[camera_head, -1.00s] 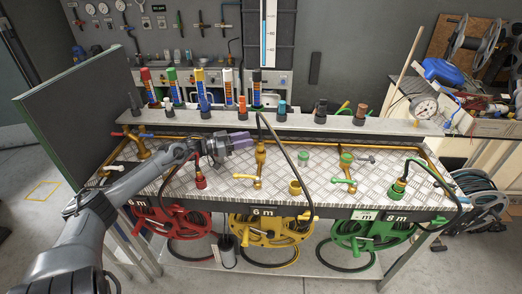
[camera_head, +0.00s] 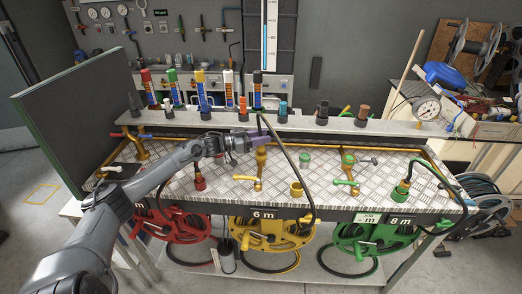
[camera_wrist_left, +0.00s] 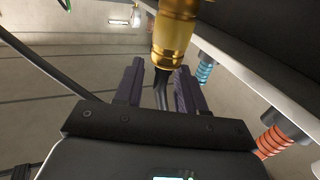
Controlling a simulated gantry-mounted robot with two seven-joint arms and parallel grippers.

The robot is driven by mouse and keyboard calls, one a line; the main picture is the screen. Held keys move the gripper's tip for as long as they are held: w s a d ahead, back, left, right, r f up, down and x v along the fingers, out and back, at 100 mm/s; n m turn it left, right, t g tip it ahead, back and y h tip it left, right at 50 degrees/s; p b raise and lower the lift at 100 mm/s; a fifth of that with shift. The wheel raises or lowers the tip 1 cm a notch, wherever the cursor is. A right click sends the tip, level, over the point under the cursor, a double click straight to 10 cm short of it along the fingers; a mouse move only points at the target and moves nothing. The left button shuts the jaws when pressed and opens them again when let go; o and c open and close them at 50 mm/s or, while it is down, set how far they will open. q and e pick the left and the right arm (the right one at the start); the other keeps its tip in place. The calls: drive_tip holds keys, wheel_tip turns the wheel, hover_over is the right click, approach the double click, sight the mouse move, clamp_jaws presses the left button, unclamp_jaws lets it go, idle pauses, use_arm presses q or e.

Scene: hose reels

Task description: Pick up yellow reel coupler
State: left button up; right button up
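The yellow reel coupler (camera_head: 261,155) is a gold-coloured cylinder standing upright at the yellow tap in the middle of the metal bench, with a black hose arching up from its top. In the left wrist view the gold cylinder (camera_wrist_left: 175,28) is just beyond the fingers, and the black hose passes between them. My left gripper (camera_head: 259,138) is at the hose side of the coupler's top. In the wrist view its two dark purple fingers (camera_wrist_left: 160,70) are apart, with nothing clamped. My right gripper is not in view.
The yellow reel (camera_head: 270,233) hangs under the bench between the red reel (camera_head: 178,226) and the green reel (camera_head: 365,237). A yellow ring (camera_head: 296,189) and the red coupler (camera_head: 199,181) stand on the bench nearby. A shelf of coloured cylinders (camera_head: 320,122) runs behind.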

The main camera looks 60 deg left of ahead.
use_arm(q)
clamp_jaws()
drive_tip(key=shift+r, duration=0.2)
idle(0.3)
